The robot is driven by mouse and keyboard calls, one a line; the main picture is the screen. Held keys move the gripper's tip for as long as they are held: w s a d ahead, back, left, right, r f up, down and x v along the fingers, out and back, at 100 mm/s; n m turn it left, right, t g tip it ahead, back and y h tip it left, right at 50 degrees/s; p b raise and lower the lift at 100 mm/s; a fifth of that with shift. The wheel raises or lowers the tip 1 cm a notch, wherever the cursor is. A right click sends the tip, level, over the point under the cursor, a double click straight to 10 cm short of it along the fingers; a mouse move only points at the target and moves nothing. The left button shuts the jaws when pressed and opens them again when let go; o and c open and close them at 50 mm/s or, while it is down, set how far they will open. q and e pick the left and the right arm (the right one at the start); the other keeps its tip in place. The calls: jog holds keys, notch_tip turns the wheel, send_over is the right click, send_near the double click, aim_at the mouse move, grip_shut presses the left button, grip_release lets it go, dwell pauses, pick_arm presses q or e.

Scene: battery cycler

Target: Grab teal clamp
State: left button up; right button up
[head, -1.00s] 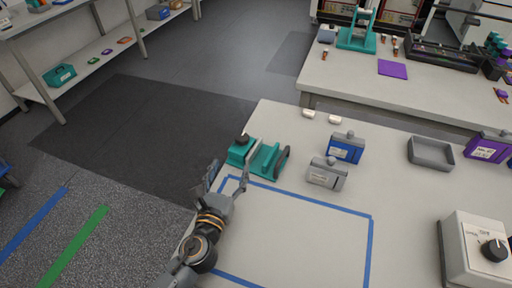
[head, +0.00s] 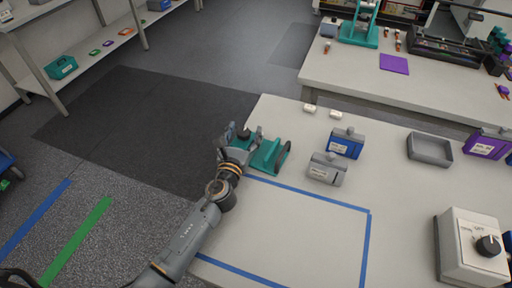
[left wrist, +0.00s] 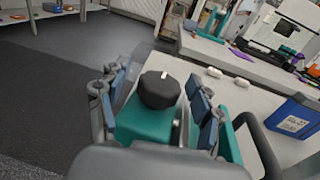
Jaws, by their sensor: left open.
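The teal clamp (head: 268,155) stands at the near table's back left corner, beyond the blue tape outline. In the left wrist view its teal block (left wrist: 150,122) with a black knob (left wrist: 160,90) lies between my fingers. My left gripper (head: 240,138) is open, with one finger on each side of the block. In the head view the gripper hides the clamp's left part. Whether the fingers touch the block I cannot tell. My right gripper is not in view.
A grey battery module (head: 327,168) and a blue one (head: 346,143) stand right of the clamp. A grey tray (head: 430,150) and a dial box (head: 472,248) are farther right. The taped area (head: 290,232) is empty.

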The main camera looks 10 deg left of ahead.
pick_arm(q)
jog(key=shift+c, duration=0.4)
grip_shut()
jog(key=shift+r, duration=0.15)
